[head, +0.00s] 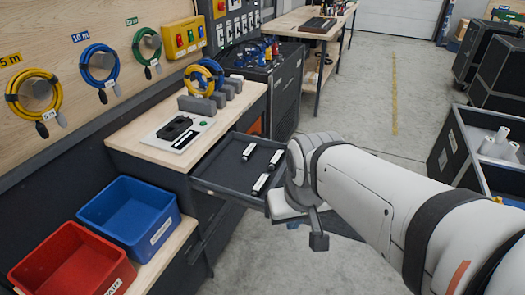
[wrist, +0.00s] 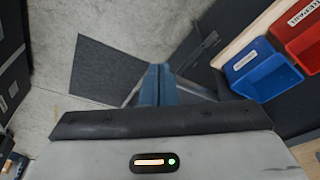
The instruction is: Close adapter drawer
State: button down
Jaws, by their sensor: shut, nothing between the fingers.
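The adapter drawer (head: 213,178) is pulled out from under the workbench in the head view. It is a dark, shallow tray holding three black adapters (head: 260,184) with white labels. Its right end is partly hidden behind my arm. In the wrist view my gripper (wrist: 156,72) has its blue-grey fingers together, with nothing between them. In the head view the end of my arm is just right of the drawer's outer end; whether it touches the drawer cannot be told. I cannot clearly make out the drawer in the wrist view.
A blue bin (head: 130,217) and a red bin (head: 72,263) stand on a low shelf left of the drawer. The bench top (head: 150,125) carries a black device and grey holders with cable coils. A dark crate (head: 452,150) stands at right. Grey floor lies between.

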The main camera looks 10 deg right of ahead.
jog(key=w+d+f+m+t+y+b, duration=0.1)
jog(key=w+d+f+m+y+b, duration=0.3)
jog(key=w+d+f+m+b, duration=0.6)
jog(key=w+d+f+m+t+y+b, duration=0.1)
jog(key=w+d+f+m+y+b, duration=0.3)
jog(key=w+d+f+m, duration=0.95)
jog(key=w+a+f+m+b, duration=0.1)
jog(key=w+a+f, duration=0.4)
jog(key=w+a, duration=0.5)
jog(key=a+b, duration=0.1)
jog(key=a, duration=0.1)
jog(key=shift+a+f+m+h+b, duration=0.15)
jog(key=shift+a+m+h+b, duration=0.15)
jog(key=shift+a+m+h, duration=0.1)
jog(key=shift+w, duration=0.1)
